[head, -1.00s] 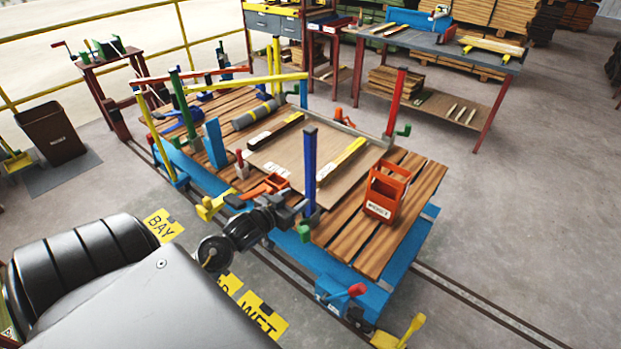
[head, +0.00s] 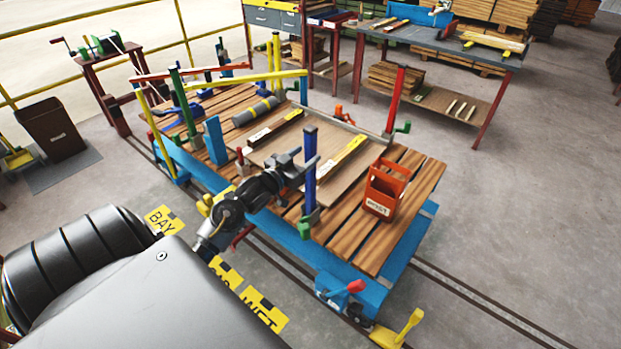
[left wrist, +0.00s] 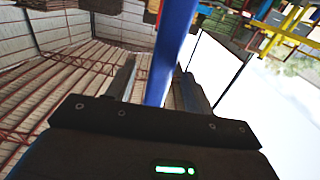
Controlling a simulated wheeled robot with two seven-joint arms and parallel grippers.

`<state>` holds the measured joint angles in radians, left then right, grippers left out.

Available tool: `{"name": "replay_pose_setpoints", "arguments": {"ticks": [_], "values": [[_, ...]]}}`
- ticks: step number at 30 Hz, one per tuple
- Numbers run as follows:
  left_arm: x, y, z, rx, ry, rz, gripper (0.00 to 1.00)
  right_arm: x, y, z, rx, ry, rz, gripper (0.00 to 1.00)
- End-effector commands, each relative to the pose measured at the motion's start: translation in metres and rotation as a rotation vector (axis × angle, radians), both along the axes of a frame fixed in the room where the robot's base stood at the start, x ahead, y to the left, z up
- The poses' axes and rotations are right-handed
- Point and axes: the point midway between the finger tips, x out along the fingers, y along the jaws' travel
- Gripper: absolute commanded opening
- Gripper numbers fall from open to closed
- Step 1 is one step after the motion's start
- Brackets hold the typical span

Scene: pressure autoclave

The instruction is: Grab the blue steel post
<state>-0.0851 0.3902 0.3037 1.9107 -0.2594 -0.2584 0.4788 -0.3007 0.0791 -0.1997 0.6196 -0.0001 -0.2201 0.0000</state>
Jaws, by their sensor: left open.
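The blue steel post (head: 310,156) stands upright at the near edge of the slatted wooden cart, with a green clamp (head: 305,228) at its foot. My left gripper (head: 299,168) is at the post's left side, about mid-height. Its jaws are open. In the left wrist view the post (left wrist: 173,45) runs between the two fingers (left wrist: 156,90), with a gap showing on the left side; I cannot tell whether either finger touches it. My right gripper is not in view.
The cart's slatted deck (head: 349,240) also carries a red post (head: 396,100), a green post (head: 183,105), yellow bars and an orange carrier (head: 384,190) right of the blue post. A grey-topped table (head: 450,48) stands behind. The floor at the right is clear.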

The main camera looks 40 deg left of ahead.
Motion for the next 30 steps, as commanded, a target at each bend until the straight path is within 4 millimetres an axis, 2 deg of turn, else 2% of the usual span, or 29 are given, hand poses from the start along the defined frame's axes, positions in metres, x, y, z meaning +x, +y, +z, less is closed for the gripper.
{"name": "replay_pose_setpoints", "arguments": {"ticks": [6,10,20,30], "values": [[0.029,0.002,0.006,-0.002,-0.001,0.001,0.53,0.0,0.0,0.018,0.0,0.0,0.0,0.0],[0.044,0.002,0.002,-0.002,-0.001,0.0,0.53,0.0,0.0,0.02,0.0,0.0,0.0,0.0],[0.051,0.002,0.0,0.0,0.0,0.0,0.53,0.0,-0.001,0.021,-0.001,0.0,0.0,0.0],[0.051,0.002,0.0,0.0,0.0,0.0,0.08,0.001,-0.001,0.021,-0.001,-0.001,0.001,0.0]]}}
